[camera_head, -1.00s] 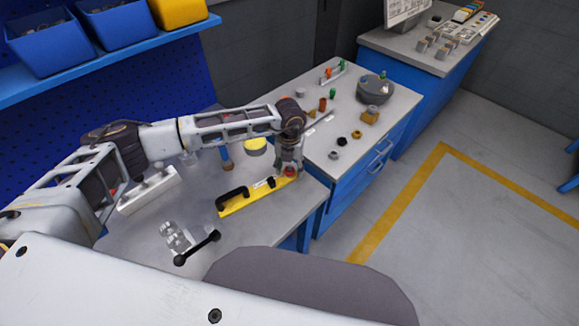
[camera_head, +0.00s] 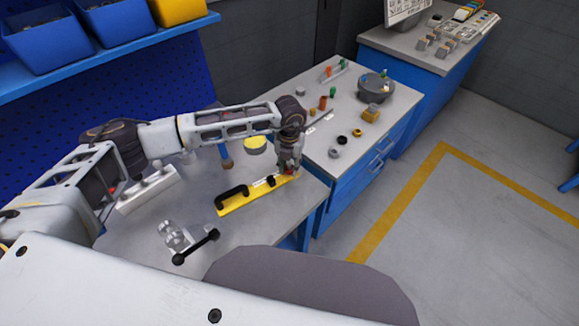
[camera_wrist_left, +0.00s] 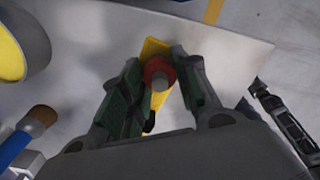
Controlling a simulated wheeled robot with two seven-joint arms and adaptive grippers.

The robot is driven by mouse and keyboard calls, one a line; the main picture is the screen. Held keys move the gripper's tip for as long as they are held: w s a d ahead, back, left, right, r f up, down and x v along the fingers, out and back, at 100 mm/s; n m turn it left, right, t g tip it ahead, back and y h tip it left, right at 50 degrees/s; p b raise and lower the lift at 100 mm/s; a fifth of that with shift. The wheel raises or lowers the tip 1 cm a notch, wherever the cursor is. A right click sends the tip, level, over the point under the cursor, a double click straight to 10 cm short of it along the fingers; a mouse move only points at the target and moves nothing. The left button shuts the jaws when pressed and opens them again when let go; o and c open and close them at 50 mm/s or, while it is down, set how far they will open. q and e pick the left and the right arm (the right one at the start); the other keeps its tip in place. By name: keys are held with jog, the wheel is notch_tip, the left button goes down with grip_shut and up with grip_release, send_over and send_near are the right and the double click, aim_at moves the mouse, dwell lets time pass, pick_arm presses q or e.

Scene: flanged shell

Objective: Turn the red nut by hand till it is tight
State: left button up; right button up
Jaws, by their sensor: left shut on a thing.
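The red nut (camera_wrist_left: 158,72) sits on a grey stud near the end of the yellow bar (camera_head: 237,204), which has a black handle and lies on the grey table. My left gripper (camera_head: 289,170) points down at that end of the bar. In the left wrist view its fingers (camera_wrist_left: 160,78) stand on both sides of the red nut and are shut on it. In the head view the nut is mostly hidden by the fingers.
A blue-handled brush (camera_head: 226,158) and a round yellow-topped thing (camera_head: 255,145) stand behind the bar. A black-handled clamp (camera_head: 197,246) lies in front. A second bench (camera_head: 345,180) with several small parts is to the right.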

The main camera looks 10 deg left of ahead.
pick_arm(q)
jog(key=shift+m+b, duration=0.4)
jog(key=shift+m, duration=0.2)
jog(key=shift+m+b, duration=0.6)
jog(key=shift+m, duration=0.1)
jog(key=shift+m+b, duration=0.3)
jog(key=shift+m, duration=0.2)
pick_arm(e)
jog(key=d+f, duration=0.2)
jog(key=shift+w+d+f, duration=0.4)
jog(key=shift+w, duration=0.15)
